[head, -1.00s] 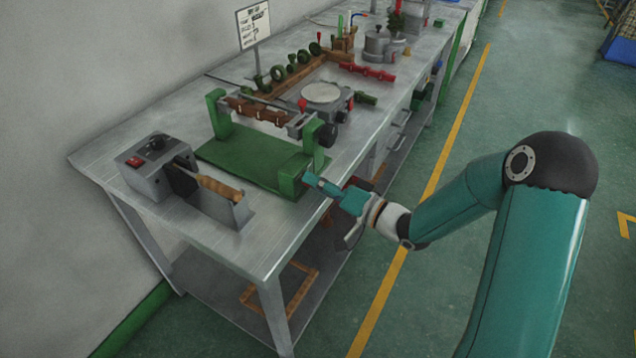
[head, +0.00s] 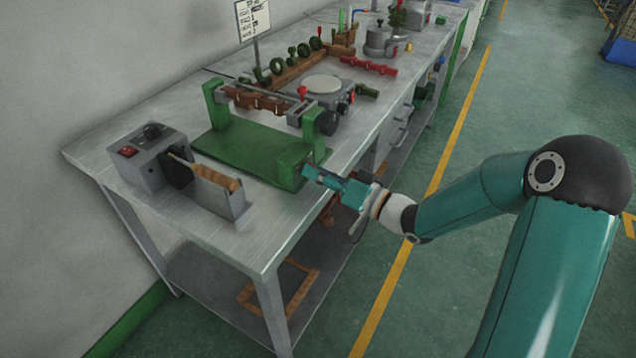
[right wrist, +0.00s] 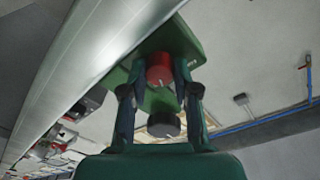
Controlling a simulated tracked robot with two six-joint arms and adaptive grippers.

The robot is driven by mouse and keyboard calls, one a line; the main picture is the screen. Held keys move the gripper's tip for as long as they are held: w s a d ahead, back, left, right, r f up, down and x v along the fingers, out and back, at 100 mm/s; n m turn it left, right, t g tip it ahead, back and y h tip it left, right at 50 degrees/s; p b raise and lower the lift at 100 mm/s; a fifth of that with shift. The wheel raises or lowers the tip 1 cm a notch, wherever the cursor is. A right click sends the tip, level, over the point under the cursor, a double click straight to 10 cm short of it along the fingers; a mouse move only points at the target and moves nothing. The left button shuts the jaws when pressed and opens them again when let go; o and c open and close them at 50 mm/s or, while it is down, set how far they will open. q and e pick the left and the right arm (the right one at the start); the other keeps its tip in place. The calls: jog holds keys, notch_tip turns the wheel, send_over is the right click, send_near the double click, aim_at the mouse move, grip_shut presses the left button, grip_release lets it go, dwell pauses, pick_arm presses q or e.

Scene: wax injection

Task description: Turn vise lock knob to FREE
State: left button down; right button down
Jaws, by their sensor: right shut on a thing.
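The green vise (head: 240,147) stands on the near part of the metal bench, with a brown ridged piece (head: 255,101) across its top. My right gripper (head: 306,172) is at the end face of the vise's front block. In the right wrist view the fingers (right wrist: 160,72) are shut on a red knob (right wrist: 159,75) on the green vise face (right wrist: 186,43). A pale mark shows on the red knob; what setting it points to cannot be read. A black knob (right wrist: 163,125) shows below it. In the head view the red knob is hidden by the gripper. My left gripper is out of view.
A grey box with a red switch (head: 128,151) and a wooden-handled tool (head: 215,177) in a holder lie left of the vise. A round plate device (head: 322,85) stands behind it. The floor right of the bench (head: 455,110) is clear.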

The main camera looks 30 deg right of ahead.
jog(key=n+b, duration=0.7)
jog(key=b, duration=0.1)
jog(key=n+y+b, duration=0.1)
jog(key=n+b, duration=0.3)
jog(key=shift+f+n+b, duration=0.3)
jog(key=shift+f+b, duration=0.05)
jog(key=shift+f, duration=0.05)
jog(key=shift+r+n+y+b, duration=0.1)
jog(key=shift+n+y+b, duration=0.2)
jog(key=shift+n+b, duration=1.4)
jog(key=shift+n, duration=0.3)
jog(key=c, duration=1.1)
grip_release()
jog(key=shift+o, duration=1.2)
jog(key=shift+r, duration=0.15)
jog(key=v, duration=1.2)
